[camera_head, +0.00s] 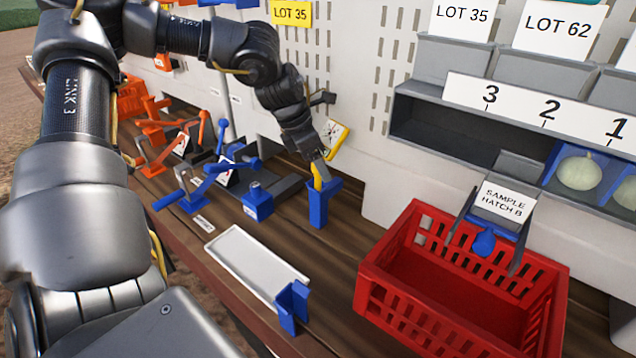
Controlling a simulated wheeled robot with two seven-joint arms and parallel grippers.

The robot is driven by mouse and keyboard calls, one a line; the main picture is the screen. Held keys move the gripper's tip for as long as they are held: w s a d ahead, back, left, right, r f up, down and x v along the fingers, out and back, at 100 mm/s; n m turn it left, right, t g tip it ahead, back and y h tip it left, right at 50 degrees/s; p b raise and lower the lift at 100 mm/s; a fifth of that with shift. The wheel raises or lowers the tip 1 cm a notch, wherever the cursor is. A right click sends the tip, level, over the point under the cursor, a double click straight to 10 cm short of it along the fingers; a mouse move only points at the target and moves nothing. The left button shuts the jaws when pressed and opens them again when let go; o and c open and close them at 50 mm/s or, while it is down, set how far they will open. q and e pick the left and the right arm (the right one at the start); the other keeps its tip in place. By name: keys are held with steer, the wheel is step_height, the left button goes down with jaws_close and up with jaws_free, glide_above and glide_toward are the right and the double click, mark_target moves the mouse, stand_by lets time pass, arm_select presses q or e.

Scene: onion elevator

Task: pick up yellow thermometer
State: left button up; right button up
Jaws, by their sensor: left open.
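The yellow thermometer (337,138) has a yellow-edged white face and stands tilted at the blue holder (320,205) on the bench, its lower part at the holder's mouth. My left gripper (321,163) reaches in from the upper left and points down at the thermometer, just above the holder. Its jaws are open and right beside the thermometer; the picture does not show clearly whether they touch it. My right gripper is out of view.
A white tray (243,262) and a blue bracket (292,306) lie in front. Blue and orange lever tools (205,180) crowd the left. A perforated wall rises behind.

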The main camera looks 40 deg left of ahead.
arm_select(q)
steer(key=shift+d, duration=0.1)
steer(key=c, duration=1.5)
steer(key=shift+r, duration=0.15)
